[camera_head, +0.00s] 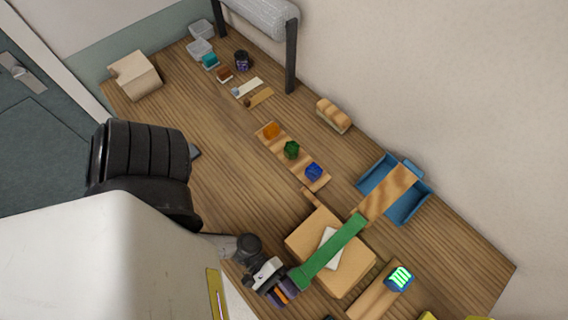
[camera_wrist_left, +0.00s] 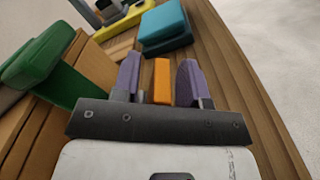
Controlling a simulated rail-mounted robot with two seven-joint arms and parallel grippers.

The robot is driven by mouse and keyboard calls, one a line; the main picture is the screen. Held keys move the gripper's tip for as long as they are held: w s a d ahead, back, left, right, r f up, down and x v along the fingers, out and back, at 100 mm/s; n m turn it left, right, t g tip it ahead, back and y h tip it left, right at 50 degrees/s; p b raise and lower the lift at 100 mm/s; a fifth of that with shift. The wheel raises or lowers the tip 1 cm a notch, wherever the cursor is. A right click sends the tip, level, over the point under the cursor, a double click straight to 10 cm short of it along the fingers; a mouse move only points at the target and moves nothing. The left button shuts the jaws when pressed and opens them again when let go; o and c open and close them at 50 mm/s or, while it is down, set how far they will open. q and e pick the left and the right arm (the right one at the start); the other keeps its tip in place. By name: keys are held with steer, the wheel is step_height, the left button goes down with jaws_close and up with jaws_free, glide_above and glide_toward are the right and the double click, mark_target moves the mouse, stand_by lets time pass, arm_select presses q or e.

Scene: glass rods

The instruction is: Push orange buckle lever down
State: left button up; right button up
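The orange buckle lever (camera_wrist_left: 162,82) stands between the two purple fingertips of my left gripper (camera_wrist_left: 160,82) in the left wrist view. A gap shows between the lever and the left finger, and the right finger is close beside it; I cannot tell if they touch. In the head view my left gripper (camera_head: 284,290) is at the lower end of the green strap (camera_head: 328,254), with a little orange (camera_head: 291,284) showing by its fingers. The strap runs over a wooden box (camera_head: 350,272) with a white sheet (camera_head: 331,243) on it. My right gripper is in neither view.
A wooden tray (camera_head: 301,168) holds orange, green and blue pieces. A blue container (camera_head: 410,205) with a board across it stands at the right. A wooden block with a glowing green-marked piece (camera_head: 400,278) is right of the box. A teal block (camera_wrist_left: 165,28) lies beyond the fingers.

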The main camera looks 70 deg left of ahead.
arm_select(q)
steer(key=shift+s+a+f, duration=0.1)
steer(key=shift+s+a, duration=0.05)
steer(key=shift+a, duration=0.1)
steer(key=b+v, duration=0.3)
steer(key=v, duration=0.9)
steer(key=shift+a, duration=0.1)
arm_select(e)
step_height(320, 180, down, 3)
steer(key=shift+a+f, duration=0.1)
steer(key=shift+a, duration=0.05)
arm_select(q)
steer(key=shift+s+a, duration=0.25)
steer(key=shift+a, duration=0.25)
steer(key=shift+w, duration=0.1)
